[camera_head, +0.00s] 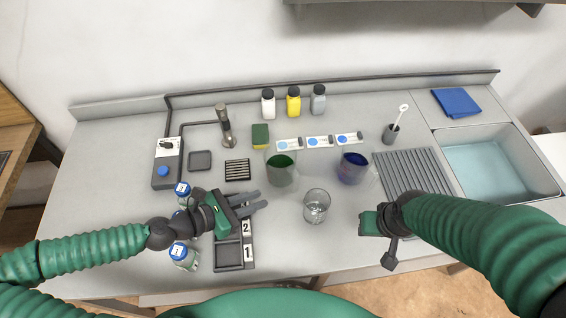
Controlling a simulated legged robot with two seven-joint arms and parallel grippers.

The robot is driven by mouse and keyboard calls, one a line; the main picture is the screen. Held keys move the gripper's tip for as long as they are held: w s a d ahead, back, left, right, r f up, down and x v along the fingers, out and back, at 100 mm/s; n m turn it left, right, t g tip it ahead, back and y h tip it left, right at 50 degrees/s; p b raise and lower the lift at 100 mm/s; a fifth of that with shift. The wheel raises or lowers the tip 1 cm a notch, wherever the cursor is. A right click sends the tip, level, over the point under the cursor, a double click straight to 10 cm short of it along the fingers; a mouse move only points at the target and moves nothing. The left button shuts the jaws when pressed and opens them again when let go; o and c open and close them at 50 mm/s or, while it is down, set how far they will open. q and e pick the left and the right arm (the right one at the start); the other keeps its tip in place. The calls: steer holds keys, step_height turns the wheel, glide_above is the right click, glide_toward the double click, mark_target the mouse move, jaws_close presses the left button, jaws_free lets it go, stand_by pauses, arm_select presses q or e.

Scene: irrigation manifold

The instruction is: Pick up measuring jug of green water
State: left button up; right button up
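The measuring jug of green water (282,169) stands upright on the grey bench, right of the green and yellow sponge. My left gripper (262,199) is in front of the jug and to its left. Its two fingers are apart with nothing visible between them, and they point right. My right gripper (366,224) hangs over the front right of the bench, right of the clear glass. Its fingers are mostly hidden by its own body, so I cannot tell their state. A jug of blue water (352,167) stands to the right of the green one.
A clear glass (316,206) stands between my grippers. A numbered tray (229,256) and blue-capped bottles (184,257) are under and beside my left arm. Three bottles (293,101) stand at the back. A drain rack (412,172) and sink (490,165) are at right.

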mark_target(296, 190)
arm_select(q)
steer(key=x, duration=1.4)
steer(key=shift+s+d+p, duration=0.15)
steer(key=shift+s+p, duration=0.05)
steer(key=shift+p, duration=0.2)
steer(key=shift+w+f, duration=0.1)
steer(key=shift+w, duration=0.2)
steer(key=shift+s, duration=0.15)
jaws_close()
